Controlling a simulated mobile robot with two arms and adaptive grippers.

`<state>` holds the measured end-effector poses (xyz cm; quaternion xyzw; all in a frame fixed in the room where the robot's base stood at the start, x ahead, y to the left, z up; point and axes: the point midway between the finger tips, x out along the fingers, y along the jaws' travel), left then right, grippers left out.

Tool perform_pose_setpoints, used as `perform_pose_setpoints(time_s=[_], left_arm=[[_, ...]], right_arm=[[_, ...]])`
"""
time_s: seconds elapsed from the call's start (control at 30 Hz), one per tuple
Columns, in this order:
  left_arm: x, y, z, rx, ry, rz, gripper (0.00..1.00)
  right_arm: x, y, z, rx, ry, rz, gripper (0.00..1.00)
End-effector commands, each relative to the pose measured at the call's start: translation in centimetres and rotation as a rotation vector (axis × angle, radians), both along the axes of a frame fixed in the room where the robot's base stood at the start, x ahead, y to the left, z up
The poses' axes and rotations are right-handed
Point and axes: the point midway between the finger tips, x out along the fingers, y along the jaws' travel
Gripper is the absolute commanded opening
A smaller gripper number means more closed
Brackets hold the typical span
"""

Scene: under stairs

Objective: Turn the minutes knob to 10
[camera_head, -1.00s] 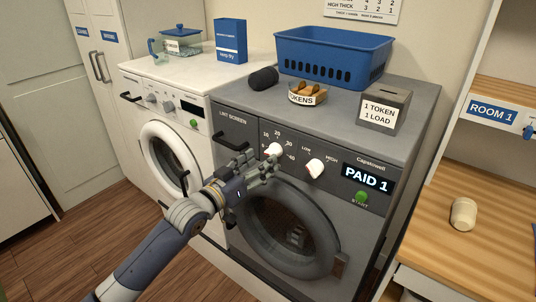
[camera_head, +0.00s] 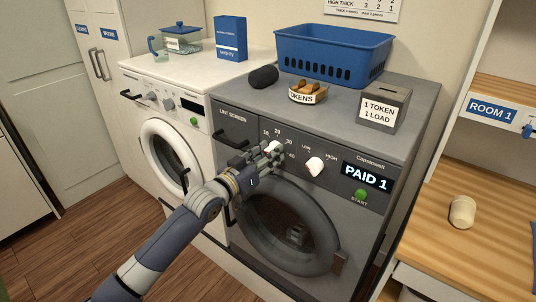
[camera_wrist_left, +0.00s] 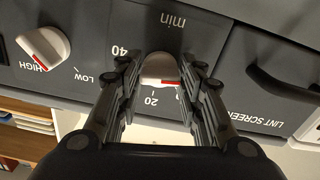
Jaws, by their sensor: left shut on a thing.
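The minutes knob (camera_head: 273,147) is a white dial on the dark grey dryer's panel (camera_head: 330,150). In the wrist view the knob (camera_wrist_left: 158,68) sits between the fingers, under the word "min". The picture there is upside down, with "40" to its left and "20" below. The knob's red mark shows low on its right side; its exact reading is partly hidden by a finger. My left gripper (camera_head: 267,156) is shut on the knob, one finger on each side (camera_wrist_left: 160,80). My right gripper is not in view.
A second white knob (camera_head: 314,166), marked LOW to HIGH, is just right of the minutes knob. The lint screen handle (camera_head: 230,143) is on the left. A display (camera_head: 367,177) reads "PAID 1", above a green start button (camera_head: 361,194). The round door (camera_head: 290,225) is below.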

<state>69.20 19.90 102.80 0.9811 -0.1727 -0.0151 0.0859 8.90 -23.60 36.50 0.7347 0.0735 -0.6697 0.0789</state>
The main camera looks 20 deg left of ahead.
Motion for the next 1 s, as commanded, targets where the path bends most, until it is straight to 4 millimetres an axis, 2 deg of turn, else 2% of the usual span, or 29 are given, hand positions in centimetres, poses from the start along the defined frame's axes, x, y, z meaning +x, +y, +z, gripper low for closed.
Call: perform_pose_setpoints(time_s=[0.37, 1.0], left_arm=[[0.0, 0.1, 0.1, 0.077, -0.027, 0.001, 0.11], [0.0, 0.1, 0.1, 0.572, -0.206, 0.000, 0.11]], right_arm=[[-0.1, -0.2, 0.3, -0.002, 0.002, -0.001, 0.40], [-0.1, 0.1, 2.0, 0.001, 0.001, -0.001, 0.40]])
